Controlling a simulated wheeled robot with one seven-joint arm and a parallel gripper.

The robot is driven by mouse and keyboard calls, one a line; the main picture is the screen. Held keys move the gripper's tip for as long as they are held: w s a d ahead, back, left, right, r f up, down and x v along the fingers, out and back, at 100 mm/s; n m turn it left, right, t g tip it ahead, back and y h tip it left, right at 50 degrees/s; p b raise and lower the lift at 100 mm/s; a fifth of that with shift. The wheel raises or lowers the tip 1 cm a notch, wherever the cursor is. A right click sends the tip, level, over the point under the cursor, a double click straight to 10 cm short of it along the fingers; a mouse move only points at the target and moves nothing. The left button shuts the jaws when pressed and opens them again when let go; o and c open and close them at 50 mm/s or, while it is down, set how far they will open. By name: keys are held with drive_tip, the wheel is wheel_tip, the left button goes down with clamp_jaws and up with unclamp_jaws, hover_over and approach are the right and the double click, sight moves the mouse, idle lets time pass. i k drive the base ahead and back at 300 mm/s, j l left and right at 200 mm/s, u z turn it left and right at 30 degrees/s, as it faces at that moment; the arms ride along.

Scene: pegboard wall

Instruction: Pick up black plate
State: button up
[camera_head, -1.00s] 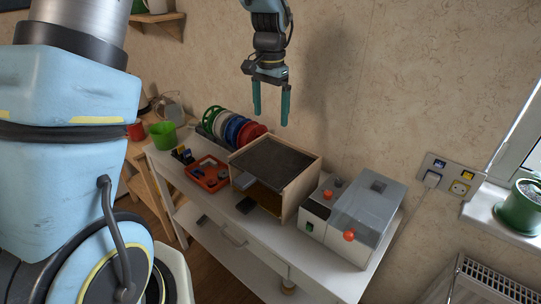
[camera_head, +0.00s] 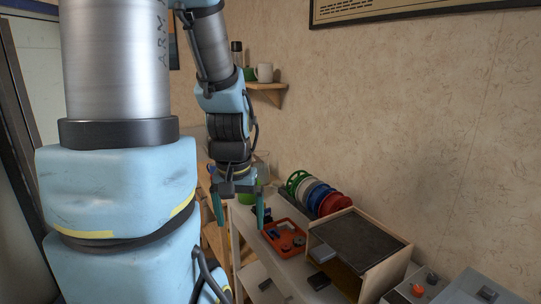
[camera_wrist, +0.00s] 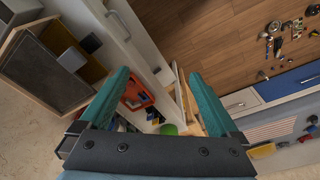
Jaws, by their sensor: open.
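My gripper (camera_head: 240,225) is open and empty, pointing down near the left end of the white table. Its two teal fingers also show in the wrist view (camera_wrist: 160,78), apart with nothing between them. A small flat black piece (camera_head: 319,281) lies on the table in front of the wooden box; it also shows in the wrist view (camera_wrist: 91,43). The wooden box (camera_head: 376,277) has a large dark grey top panel (camera_head: 356,241). I cannot tell for sure which of these is the black plate. Both are to the right of my gripper in the head view, apart from it.
A red-orange tray (camera_head: 284,239) with small parts sits nearer my gripper. Colored spools (camera_head: 322,197) stand in a row behind it. A wall shelf (camera_head: 265,87) holds a mug (camera_head: 265,72).

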sight(361, 245)
drive_tip(key=k+j+u, duration=0.15)
drive_tip(key=k+u, duration=0.15)
drive_tip(key=k, duration=0.2)
drive_tip(key=k+j+u, duration=0.3)
drive_tip(key=k, duration=0.2)
